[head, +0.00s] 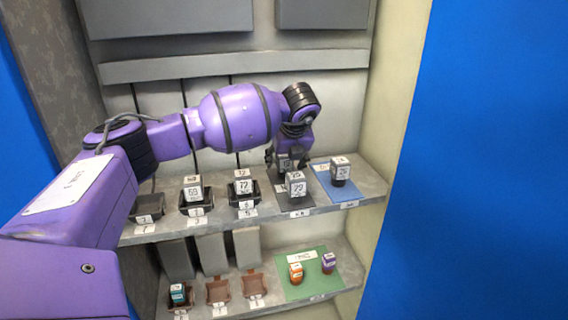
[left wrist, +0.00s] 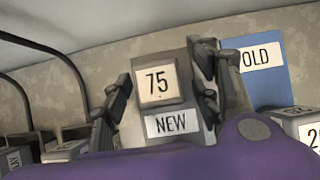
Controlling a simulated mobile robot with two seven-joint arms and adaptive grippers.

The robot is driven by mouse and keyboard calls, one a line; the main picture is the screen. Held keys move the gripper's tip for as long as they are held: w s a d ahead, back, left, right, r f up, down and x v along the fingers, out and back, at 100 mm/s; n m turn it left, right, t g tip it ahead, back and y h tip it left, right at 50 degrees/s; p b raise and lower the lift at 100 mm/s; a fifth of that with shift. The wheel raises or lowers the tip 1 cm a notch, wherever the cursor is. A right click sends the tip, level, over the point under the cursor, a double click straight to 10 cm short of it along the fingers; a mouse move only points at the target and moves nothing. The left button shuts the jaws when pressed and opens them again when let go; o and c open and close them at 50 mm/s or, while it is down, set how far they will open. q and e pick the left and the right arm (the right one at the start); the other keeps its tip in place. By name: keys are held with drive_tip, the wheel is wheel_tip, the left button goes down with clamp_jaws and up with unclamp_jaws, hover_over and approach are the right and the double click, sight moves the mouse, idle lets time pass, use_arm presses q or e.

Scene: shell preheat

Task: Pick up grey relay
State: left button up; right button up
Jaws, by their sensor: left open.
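In the left wrist view a pale block marked 75 (left wrist: 158,86) lies between the two fingers of my left gripper (left wrist: 160,95), beside a NEW label (left wrist: 172,123). In the head view my left gripper (head: 287,160) is open and points down over the dark grey mat (head: 322,178) on the upper shelf. A grey relay (head: 295,185) with a white number label stands upright on that mat, just in front of the fingers. I cannot tell whether it is the block marked 75. My right gripper is not in view.
A dark-based grey block (head: 340,171) stands on the blue mat (head: 351,194) to the right; an OLD label (left wrist: 262,57) lies there. Black trays (head: 244,202) with grey blocks are to the left. The lower shelf has brown trays (head: 218,292) and a green mat (head: 308,284).

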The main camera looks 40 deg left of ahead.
use_arm(q)
drive_tip(key=shift+f, duration=0.1)
drive_tip(key=shift+c, duration=0.3)
drive_tip(key=c, duration=1.1)
drive_tip(key=shift+c, duration=0.8)
